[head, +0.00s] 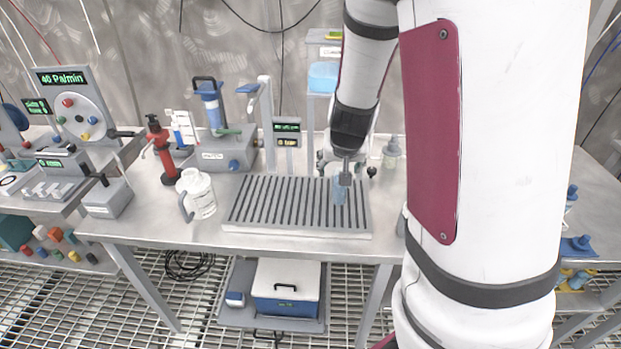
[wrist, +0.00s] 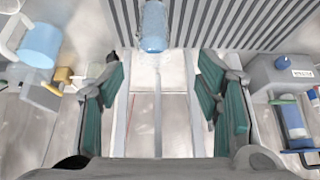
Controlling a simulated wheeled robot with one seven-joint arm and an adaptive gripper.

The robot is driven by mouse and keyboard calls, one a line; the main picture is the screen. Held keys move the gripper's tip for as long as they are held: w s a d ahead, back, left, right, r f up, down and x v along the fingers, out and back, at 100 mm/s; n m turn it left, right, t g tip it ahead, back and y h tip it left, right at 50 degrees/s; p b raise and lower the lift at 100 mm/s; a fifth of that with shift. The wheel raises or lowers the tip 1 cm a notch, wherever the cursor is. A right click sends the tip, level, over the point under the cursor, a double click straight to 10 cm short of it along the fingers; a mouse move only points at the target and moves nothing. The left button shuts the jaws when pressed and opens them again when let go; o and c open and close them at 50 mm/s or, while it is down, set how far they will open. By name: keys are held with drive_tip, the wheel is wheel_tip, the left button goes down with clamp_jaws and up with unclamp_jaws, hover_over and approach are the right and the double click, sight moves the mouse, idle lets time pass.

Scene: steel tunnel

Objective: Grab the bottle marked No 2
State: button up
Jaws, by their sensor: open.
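A small blue bottle (head: 341,193) stands on the right part of the slatted grey drain rack (head: 295,232). In the wrist view the blue bottle (wrist: 154,28) shows at the top centre, in front of the rack's slats. No number can be read on it. My gripper (wrist: 160,65) is open and empty, its teal-padded fingers apart, with the bottle just beyond the fingertips and roughly in line with the gap. In the head view my arm hides much of the gripper (head: 346,165), close behind the bottle. A pale bottle (head: 391,152) stands to the right; its marking cannot be read.
A white jug (head: 201,194) stands left of the rack, with a red pump (head: 162,150) behind it. A grey box with a blue-topped cylinder (head: 214,140), a post with a green display (head: 287,133) and a light-blue container (head: 323,76) line the back. The front bench edge is clear.

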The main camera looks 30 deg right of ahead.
sight(340, 188)
drive_tip(key=b+x, duration=0.1)
drive_tip(key=x, duration=0.1)
drive_tip(key=b+x, duration=0.2)
drive_tip(key=x, duration=0.1)
drive_tip(key=b+x, duration=0.2)
drive_tip(key=x, duration=0.1)
drive_tip(key=shift+s+d+f, duration=0.2)
drive_tip(key=shift+s+d, duration=0.05)
drive_tip(key=shift+d, duration=0.2)
drive_tip(key=shift+b+x, duration=1.1)
drive_tip(key=shift+x, duration=1.95)
drive_tip(key=shift+w, duration=0.1)
drive_tip(key=shift+r, duration=0.1)
clamp_jaws()
